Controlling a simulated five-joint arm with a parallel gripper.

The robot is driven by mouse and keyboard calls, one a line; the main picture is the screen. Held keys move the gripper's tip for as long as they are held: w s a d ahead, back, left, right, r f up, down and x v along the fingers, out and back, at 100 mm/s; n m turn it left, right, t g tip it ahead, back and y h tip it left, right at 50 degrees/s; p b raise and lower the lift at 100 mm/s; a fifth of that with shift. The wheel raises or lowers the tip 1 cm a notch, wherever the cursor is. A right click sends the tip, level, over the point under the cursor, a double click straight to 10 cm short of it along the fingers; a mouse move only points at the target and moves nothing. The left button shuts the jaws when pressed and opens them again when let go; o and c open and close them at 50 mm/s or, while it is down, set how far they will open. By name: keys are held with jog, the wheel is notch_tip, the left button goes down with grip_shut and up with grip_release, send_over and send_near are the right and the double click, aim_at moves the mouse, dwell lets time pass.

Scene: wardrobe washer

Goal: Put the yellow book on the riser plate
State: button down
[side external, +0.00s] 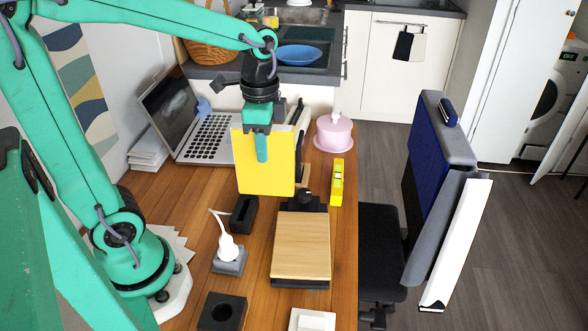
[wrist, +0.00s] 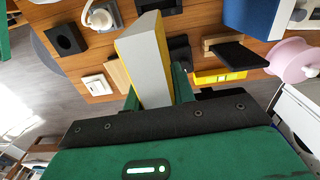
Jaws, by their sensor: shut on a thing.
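The yellow book (side external: 262,175) hangs upright in my gripper (side external: 262,148), above the desk behind the riser plate. In the wrist view the book (wrist: 142,60) shows pale page edges and a yellow cover between the two green fingers (wrist: 158,92). My gripper is shut on it. The riser plate (side external: 300,248) is a light wooden top on a dark base, in front of and slightly right of the book. The book is apart from the plate. In the wrist view the plate (wrist: 118,76) is mostly hidden behind the book.
A white bulb-shaped thing on a grey block (side external: 229,255) and a black holder (side external: 244,214) stand left of the plate. A black box with a round hole (side external: 222,311) is nearer. A yellow level (side external: 337,183), pink round container (side external: 333,133) and laptop (side external: 205,135) stand farther back.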

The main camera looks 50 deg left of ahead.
jog(key=shift+d, duration=0.15)
jog(key=s+d+r+m, duration=0.2)
jog(key=s+d+m, duration=0.2)
jog(key=d, duration=0.5)
jog(key=s+d+r+m, duration=0.3)
jog(key=s+d+m, duration=0.1)
jog(key=d, duration=0.5)
jog(key=shift+d, duration=0.35)
